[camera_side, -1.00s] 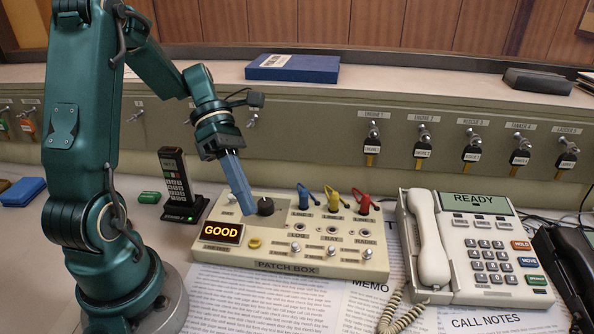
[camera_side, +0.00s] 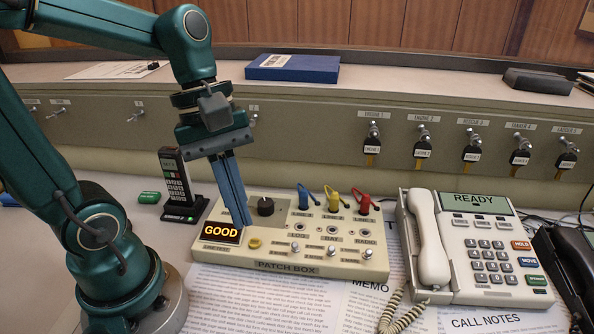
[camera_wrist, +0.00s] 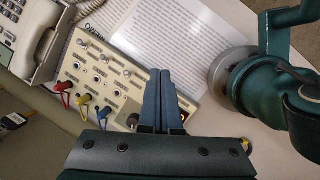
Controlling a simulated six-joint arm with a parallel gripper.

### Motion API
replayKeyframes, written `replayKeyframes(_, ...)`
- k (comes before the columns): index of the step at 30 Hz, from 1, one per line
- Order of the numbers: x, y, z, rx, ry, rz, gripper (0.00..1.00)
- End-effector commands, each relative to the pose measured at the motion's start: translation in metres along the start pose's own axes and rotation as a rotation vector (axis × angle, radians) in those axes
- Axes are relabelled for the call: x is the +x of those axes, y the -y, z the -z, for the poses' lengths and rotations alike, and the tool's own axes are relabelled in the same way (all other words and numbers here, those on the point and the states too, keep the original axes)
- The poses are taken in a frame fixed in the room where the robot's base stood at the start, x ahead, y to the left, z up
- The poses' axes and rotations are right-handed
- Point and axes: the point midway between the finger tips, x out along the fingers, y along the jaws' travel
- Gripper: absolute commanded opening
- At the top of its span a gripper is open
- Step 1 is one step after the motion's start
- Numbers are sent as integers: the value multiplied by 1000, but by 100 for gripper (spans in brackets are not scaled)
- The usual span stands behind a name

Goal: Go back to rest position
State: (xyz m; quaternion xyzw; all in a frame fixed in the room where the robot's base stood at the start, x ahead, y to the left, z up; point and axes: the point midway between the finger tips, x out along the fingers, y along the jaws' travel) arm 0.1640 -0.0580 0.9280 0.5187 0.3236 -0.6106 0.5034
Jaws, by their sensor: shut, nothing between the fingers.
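My gripper (camera_side: 246,222) has its two blue fingers together with nothing between them. It points down over the left part of the cream patch box (camera_side: 330,266), in front of the right edge of the lit GOOD display (camera_side: 222,232). I cannot tell whether the fingertips touch the box. In the wrist view the closed fingers (camera_wrist: 162,76) reach over the patch box (camera_wrist: 108,82), with the black knob beside them partly hidden. Blue, yellow and red plugs (camera_side: 333,198) stand at the back of the box.
A beige desk phone (camera_side: 470,245) reading READY stands right of the box. A black handset in its cradle (camera_side: 182,190) stands to the left. Keys hang along the panel behind (camera_side: 423,145). A blue box (camera_side: 293,68) lies on the ledge. Printed papers (camera_side: 260,300) lie in front.

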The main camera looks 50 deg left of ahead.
Motion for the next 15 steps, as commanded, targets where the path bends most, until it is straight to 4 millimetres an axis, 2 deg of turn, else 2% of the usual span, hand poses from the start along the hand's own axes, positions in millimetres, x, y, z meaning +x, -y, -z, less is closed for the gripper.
replayKeyframes(1, -2, 4, -5, 147, -61, -32, 0)
replayKeyframes(4, -6, 10, -8, 437, -183, -78, 0)
replayKeyframes(9, -11, 14, -5, 904, -396, -118, 0)
replayKeyframes(12, -13, 14, 2, 1096, -491, -101, 0)
replayKeyframes(15, -12, 13, 9, 1211, -535, -62, 0)
